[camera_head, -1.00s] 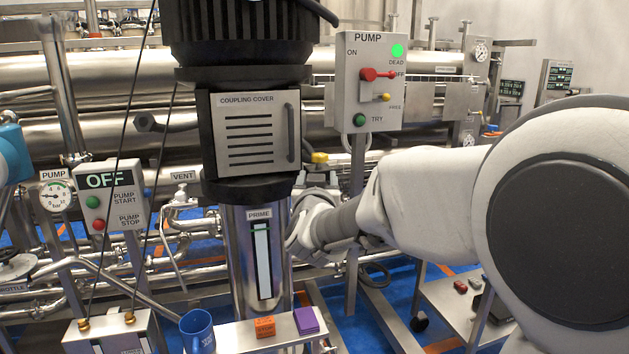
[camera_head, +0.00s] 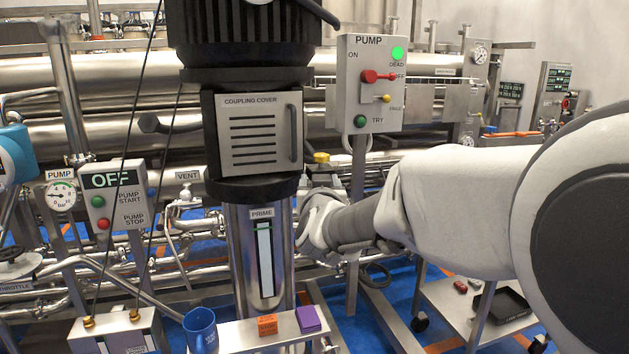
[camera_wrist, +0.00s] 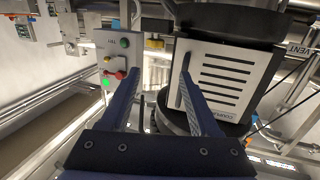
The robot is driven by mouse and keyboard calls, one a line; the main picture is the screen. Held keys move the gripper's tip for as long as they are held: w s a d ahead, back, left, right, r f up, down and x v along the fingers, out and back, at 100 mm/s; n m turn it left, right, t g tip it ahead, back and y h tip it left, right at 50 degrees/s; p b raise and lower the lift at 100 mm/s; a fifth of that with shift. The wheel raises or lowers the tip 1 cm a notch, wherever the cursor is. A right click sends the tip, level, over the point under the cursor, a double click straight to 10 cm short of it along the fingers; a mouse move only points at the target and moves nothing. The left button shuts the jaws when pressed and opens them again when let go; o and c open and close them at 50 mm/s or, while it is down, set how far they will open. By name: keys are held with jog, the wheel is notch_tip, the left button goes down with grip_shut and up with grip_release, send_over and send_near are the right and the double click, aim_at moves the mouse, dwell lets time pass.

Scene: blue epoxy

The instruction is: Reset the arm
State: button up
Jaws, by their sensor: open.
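My gripper (camera_wrist: 155,66) shows in the wrist view as two long blue fingers, spread apart with nothing between them. In the head view my arm comes in from the right and its wrist end is beside the pump column; the fingers are hidden there. The grey coupling cover (camera_head: 259,151) with black slots is on the column, and in the wrist view the cover (camera_wrist: 226,82) lies behind the right finger. The pump switch box (camera_head: 353,103) has a red lever and a lit green lamp; the box (camera_wrist: 117,48) is behind the left finger in the wrist view.
A narrow shelf (camera_head: 242,336) below the column carries a blue mug (camera_head: 199,329), an orange block (camera_head: 267,325) and a purple block (camera_head: 308,318). Steel pipes fill the background. A low cart (camera_head: 456,304) with a black tray (camera_head: 502,304) stands at right under my arm.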

jog(key=s+d+f+g, duration=0.4)
jog(key=s, duration=0.7)
jog(key=s+d+f+g, duration=0.4)
jog(key=s, duration=0.8)
jog(key=s+d+f+g, duration=0.4)
jog(key=s, duration=0.7)
notch_tip(320, 180, up, 18)
jog(key=p, duration=1.8)
jog(key=shift+s+d+r, duration=0.2)
jog(key=shift+s+r, duration=0.05)
